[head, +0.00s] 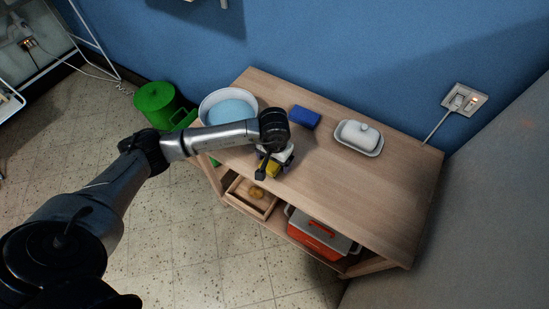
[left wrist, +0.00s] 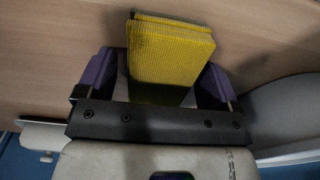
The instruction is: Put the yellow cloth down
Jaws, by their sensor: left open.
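The yellow cloth (head: 272,169) is a small folded block near the front edge of the wooden shelf's top (head: 345,187), partly hidden by my left gripper (head: 274,164). In the left wrist view the cloth (left wrist: 172,50) shows a woven texture and lies between the two purple fingers of my left gripper (left wrist: 156,78). The fingers are open, with a gap beside the cloth on the left; on the right I cannot tell whether finger and cloth touch. The wood is close behind the cloth. My right gripper is not in view.
A white bowl with a blue inside (head: 228,105), a blue block (head: 304,117) and a white lidded dish (head: 359,137) stand on the top. Below are a wooden tray (head: 238,199) and an orange box (head: 318,234). The top's right part is clear.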

